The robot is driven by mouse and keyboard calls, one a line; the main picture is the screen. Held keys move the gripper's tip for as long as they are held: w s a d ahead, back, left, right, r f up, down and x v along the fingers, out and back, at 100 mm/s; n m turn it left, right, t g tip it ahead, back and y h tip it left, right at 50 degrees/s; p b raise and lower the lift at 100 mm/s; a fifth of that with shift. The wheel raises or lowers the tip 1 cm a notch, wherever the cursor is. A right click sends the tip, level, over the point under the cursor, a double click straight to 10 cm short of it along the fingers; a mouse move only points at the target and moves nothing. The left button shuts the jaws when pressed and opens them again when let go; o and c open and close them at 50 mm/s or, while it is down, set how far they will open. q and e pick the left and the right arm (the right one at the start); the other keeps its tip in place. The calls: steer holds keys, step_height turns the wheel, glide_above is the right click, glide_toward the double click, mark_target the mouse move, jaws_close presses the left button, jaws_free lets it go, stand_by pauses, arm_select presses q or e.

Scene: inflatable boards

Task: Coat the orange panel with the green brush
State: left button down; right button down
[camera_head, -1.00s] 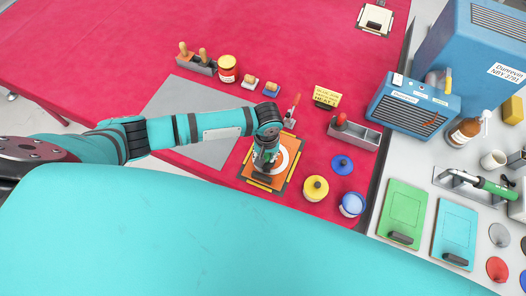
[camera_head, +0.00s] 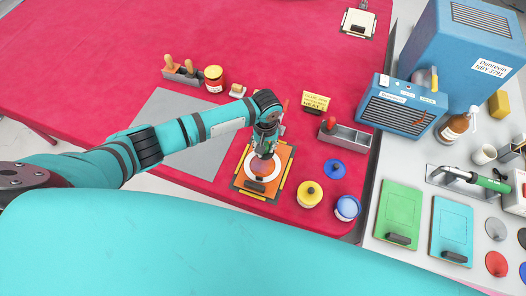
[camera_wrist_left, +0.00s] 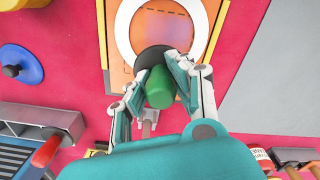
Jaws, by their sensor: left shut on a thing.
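The orange panel (camera_head: 273,186) lies on the red table near its front edge, with a white ring (camera_head: 249,170) on it and a dark block at its near edge. In the left wrist view the panel (camera_wrist_left: 165,28) is at the top, with a purplish tint inside the ring. My left gripper (camera_head: 265,150) is over the far part of the ring, shut on the green handle of the brush (camera_wrist_left: 159,88). The brush's dark round head overlaps the ring's edge. I cannot tell whether its bristles touch the panel. My right gripper is not in view.
Beside the panel stand a yellow-lidded tin (camera_head: 309,193), a blue-and-white tin (camera_head: 346,208) and a blue lid (camera_head: 334,169). A grey tray (camera_head: 345,137) and a yellow sign (camera_head: 316,101) are behind. A grey sheet (camera_head: 165,125) lies left. Green (camera_head: 400,208) and cyan (camera_head: 452,225) boards lie right.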

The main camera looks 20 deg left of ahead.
arm_select(q)
steer(key=shift+w+b, duration=0.65)
steer(key=shift+w, duration=1)
steer(key=shift+s+d+r+p, duration=0.1)
steer(key=shift+d+p, duration=0.35)
steer(key=shift+d, duration=0.25)
steer(key=shift+s+r+p, duration=0.1)
steer(key=shift+s+p, duration=0.6)
steer(key=shift+p, duration=0.15)
steer(key=shift+s+f, duration=0.25)
steer(key=shift+s, duration=0.15)
steer(key=shift+s+a+f, duration=0.1)
steer(key=shift+s, duration=2.75)
steer(key=shift+s+a, duration=0.1)
steer(key=shift+s, duration=0.9)
steer(key=shift+d+r, duration=0.2)
steer(key=shift+d, duration=0.4)
steer(key=shift+w+d, duration=0.15)
steer(key=shift+w, duration=0.2)
steer(key=shift+w+b, duration=0.3)
steer(key=shift+w, duration=1.1)
steer(key=b, duration=0.2)
glide_above(276, 152)
steer(key=shift+w+f, duration=0.1)
